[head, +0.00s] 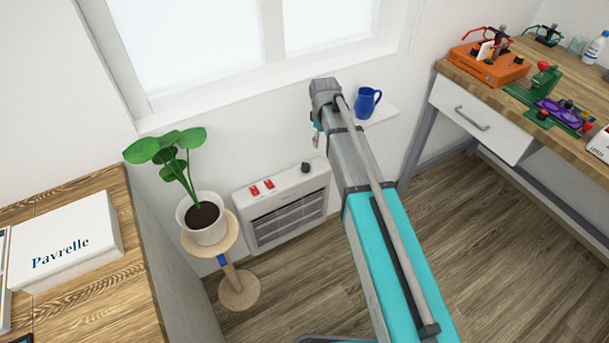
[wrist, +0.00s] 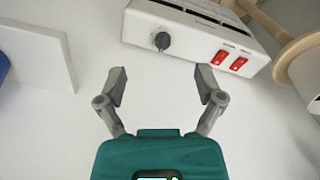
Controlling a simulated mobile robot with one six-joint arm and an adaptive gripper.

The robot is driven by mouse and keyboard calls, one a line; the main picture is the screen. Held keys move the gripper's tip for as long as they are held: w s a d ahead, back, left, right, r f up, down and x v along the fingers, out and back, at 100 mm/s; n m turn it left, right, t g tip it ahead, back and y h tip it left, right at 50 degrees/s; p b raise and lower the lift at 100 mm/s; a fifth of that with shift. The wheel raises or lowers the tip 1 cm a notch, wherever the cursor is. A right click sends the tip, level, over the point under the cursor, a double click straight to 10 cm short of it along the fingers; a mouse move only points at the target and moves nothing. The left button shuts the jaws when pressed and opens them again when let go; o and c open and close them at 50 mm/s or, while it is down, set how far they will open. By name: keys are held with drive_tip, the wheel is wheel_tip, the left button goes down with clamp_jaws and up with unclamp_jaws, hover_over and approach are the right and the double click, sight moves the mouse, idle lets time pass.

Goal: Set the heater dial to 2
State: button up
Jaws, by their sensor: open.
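The heater (head: 285,212) is a white box with a dark grille, low against the wall under the window. Its dial (head: 306,167) is a dark round knob on the top panel, near the right end. Two red switches (head: 262,187) sit to its left. In the wrist view the dial (wrist: 162,41) is at the top, with the red switches (wrist: 229,60) to its right. My gripper (wrist: 161,82) is open and empty, with the dial beyond its fingertips and apart from them. In the head view my arm hides most of the gripper. The dial's number markings are too small to read.
A potted plant (head: 204,216) on a round wooden stand (head: 239,289) stands just left of the heater. A blue jug (head: 367,102) sits on a small white shelf (head: 381,112) to the right. A workbench (head: 447,69) with tools is at the right.

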sight(305, 164)
drive_tip(key=w+a+f+n+b, duration=0.3)
drive_tip(key=w+a+f+b, duration=0.1)
drive_tip(key=a+f, duration=0.1)
drive_tip(key=shift+w+a+f, duration=0.3)
drive_tip(key=shift+a+f, duration=0.05)
drive_tip(key=shift+a, duration=0.35)
drive_tip(key=shift+f+b, duration=0.2)
drive_tip(key=shift+b, duration=0.1)
drive_tip(key=f+b, duration=1.3)
drive_tip(key=shift+w+d+f, duration=0.15)
drive_tip(key=shift+w+f, duration=0.05)
drive_tip(key=shift+w, duration=0.2)
drive_tip(key=c, duration=1.2)
drive_tip(key=shift+o, duration=0.2)
